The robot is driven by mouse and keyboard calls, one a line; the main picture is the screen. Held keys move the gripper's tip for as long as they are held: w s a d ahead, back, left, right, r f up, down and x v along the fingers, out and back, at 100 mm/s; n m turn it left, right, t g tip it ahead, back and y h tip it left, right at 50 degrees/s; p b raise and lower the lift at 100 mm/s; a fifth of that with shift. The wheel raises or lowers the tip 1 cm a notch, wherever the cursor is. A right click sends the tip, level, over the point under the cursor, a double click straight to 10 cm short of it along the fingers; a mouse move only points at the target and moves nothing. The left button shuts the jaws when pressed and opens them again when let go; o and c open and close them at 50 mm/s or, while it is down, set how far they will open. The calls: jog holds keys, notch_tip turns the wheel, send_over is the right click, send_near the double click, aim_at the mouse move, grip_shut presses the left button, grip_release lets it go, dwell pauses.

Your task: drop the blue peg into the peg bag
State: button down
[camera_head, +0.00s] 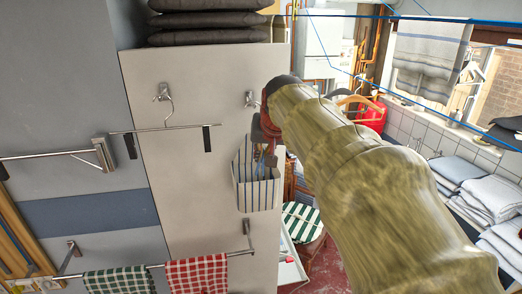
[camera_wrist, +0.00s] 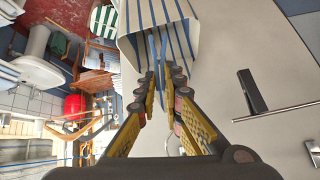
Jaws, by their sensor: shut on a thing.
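The peg bag (camera_head: 257,194), white with blue stripes, hangs on the side of the pale cabinet in the head view. It also shows at the top of the wrist view (camera_wrist: 185,38). In the wrist view my gripper (camera_wrist: 160,78) is shut on the blue peg (camera_wrist: 154,48), whose two thin prongs point toward the bag. The prongs overlap the bag's striped wall in the picture; I cannot tell whether they touch it.
Metal hooks (camera_head: 163,93) and a rail with a dark-ended bar (camera_head: 165,129) project from the cabinet left of the bag. Checked cloths (camera_head: 197,273) hang below. Blue lines (camera_head: 400,17) cross the upper right.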

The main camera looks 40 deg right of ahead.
jog(key=shift+s, duration=0.1)
jog(key=shift+w+d+f+n+b, duration=0.1)
jog(key=shift+w+d+n+b, duration=0.2)
jog(key=shift+w+b, duration=0.1)
jog(key=w, duration=0.1)
jog(key=w+d+f, duration=0.1)
jog(key=w+d, duration=0.1)
jog(key=w, duration=0.1)
jog(key=shift+d+f, duration=0.15)
jog(key=shift+f, duration=0.2)
dwell(0.4)
jog(key=c, duration=1.8)
grip_release()
jog(key=shift+c, duration=0.2)
jog(key=shift+o, duration=0.9)
